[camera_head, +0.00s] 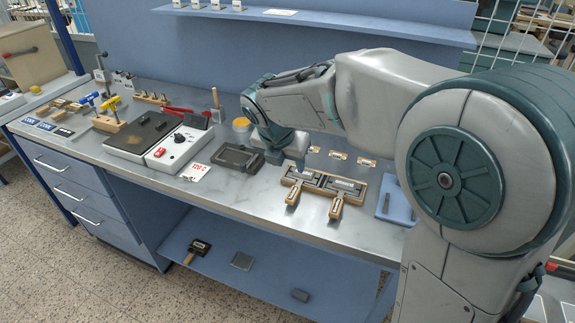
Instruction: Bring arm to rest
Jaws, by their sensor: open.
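My arm reaches in from the right and bends down over the workbench (240,198). My gripper (299,163) hangs at the arm's end, above the back edge of a wooden rack (322,181). It is open and I see nothing held in it. Its fingertips are small in this view, and I cannot tell whether they touch the rack.
Left of my gripper are a dark tray (238,158), a yellow-topped jar (241,124) and a hot plate with a white control box (178,146). A blue pad (398,207) lies to the right, near my arm. A shelf (330,20) spans the back; bare benchtop lies in front.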

